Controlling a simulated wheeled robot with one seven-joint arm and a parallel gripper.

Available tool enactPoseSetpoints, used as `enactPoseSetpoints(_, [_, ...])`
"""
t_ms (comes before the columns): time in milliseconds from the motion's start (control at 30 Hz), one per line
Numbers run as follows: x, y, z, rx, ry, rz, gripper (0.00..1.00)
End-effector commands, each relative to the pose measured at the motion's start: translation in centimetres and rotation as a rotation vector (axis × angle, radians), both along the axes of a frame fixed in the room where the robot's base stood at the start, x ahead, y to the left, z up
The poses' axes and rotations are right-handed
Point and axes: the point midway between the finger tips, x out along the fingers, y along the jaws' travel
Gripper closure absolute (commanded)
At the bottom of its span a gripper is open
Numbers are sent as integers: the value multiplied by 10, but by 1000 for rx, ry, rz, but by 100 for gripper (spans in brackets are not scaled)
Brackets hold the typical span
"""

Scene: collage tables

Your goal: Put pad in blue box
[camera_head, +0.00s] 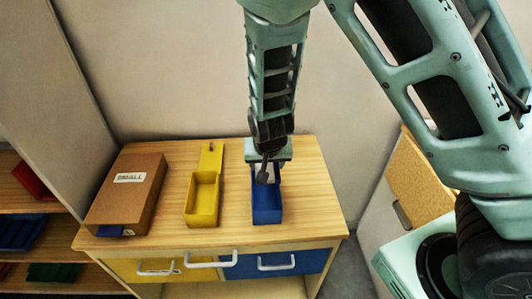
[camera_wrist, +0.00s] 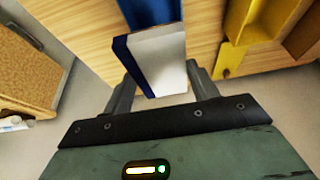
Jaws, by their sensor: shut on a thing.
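The blue box (camera_head: 267,211) stands open on the right part of the wooden table. It also shows at the top of the wrist view (camera_wrist: 152,10). My gripper (camera_head: 264,172) is directly over the blue box, with its fingertips at or just inside the opening. In the wrist view my gripper (camera_wrist: 160,82) is shut on a pale grey-white block, which looks like the pad (camera_wrist: 160,58). A blue strip runs along the block's left side. The block overlaps the box in that view, so I cannot tell whether it touches the box. The pad is hidden in the head view.
The table (camera_head: 310,205) is clear to the right. Handled drawers are below.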

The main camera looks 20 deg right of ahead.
Motion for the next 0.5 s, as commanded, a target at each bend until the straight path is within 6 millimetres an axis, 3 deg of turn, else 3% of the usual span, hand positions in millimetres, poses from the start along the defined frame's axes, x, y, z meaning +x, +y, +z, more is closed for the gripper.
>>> enactPoseSetpoints(267, [-1,-1,-6,-1,-1,-10,65])
enactPoseSetpoints(500, [-1,-1,-25,-1,-1,-10,65])
